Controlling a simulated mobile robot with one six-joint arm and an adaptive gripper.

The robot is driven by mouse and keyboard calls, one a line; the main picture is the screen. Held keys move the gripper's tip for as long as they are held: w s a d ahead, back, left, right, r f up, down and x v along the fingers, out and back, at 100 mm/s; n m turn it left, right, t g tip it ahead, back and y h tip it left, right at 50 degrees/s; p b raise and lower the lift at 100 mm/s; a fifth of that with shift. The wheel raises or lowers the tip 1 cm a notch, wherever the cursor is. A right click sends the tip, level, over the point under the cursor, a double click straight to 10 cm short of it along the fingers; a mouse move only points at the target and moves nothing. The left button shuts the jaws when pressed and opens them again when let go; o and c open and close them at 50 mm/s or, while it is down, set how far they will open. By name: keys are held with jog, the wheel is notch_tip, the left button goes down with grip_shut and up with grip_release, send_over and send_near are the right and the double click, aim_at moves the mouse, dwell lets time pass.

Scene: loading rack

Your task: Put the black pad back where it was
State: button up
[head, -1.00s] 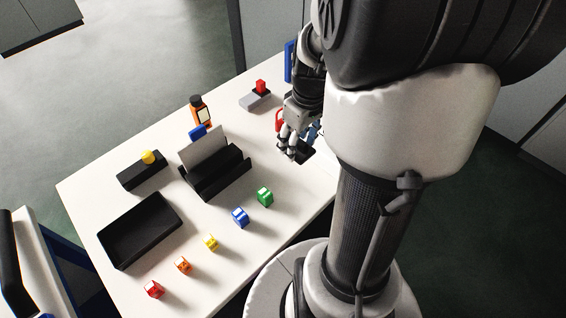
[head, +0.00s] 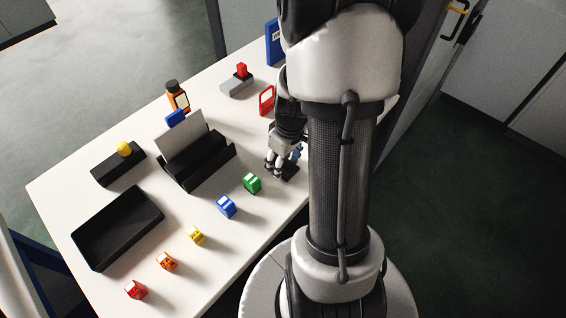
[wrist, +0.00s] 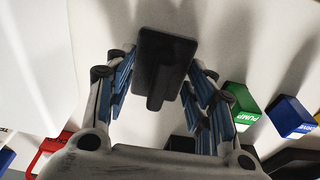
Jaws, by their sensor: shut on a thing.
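The black pad (wrist: 180,50), a dark flat plate with a raised bar, is upright in the middle of the wrist view, between the fingertips of my gripper (wrist: 157,85). My gripper is shut on it. In the head view my gripper (head: 279,164) is near the table's right edge, beyond the green block, and the black pad (head: 289,174) shows as a dark patch under the fingers, partly hidden. I cannot tell whether the pad touches the table.
A green block (head: 252,183) and blue block (head: 227,206) stand close by. Yellow, orange and red blocks continue the row. A black holder (head: 205,168), black tray (head: 117,228) and red ring-shaped object (head: 267,101) are also on the white table (head: 205,285).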

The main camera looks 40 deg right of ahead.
aim_at(287, 163)
jog(key=o, duration=1)
jog(key=shift+o, duration=0.2)
notch_tip(287, 163, up, 12)
jog(key=s+p, duration=0.1)
jog(key=p, duration=0.4)
jog(key=shift+s, duration=0.25)
